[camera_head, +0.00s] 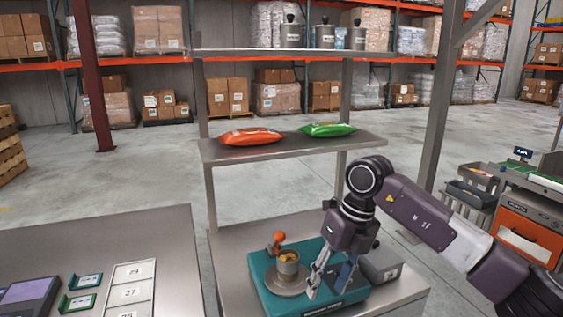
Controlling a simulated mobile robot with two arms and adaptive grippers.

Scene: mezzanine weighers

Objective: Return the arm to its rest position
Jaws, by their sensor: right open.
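My right arm comes in from the right, and its gripper (331,277) hangs pointing down over the right part of a teal weigher (262,268). The gripper is open and I see nothing between its fingers. A metal cup (288,268) with orange-yellow contents stands on the weigher's round plate (284,285), just left of the fingers. An orange-red knob-like thing (278,238) shows behind the cup. The gripper hides part of the weigher. My left gripper is not in view.
A shelf (292,145) above the bench holds an orange bag (250,136) and a green bag (327,130). A grey box (380,264) sits right of the weigher. A left table (130,235) carries cards and a numbered tray (128,290). An orange-fronted cabinet (527,235) stands at right.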

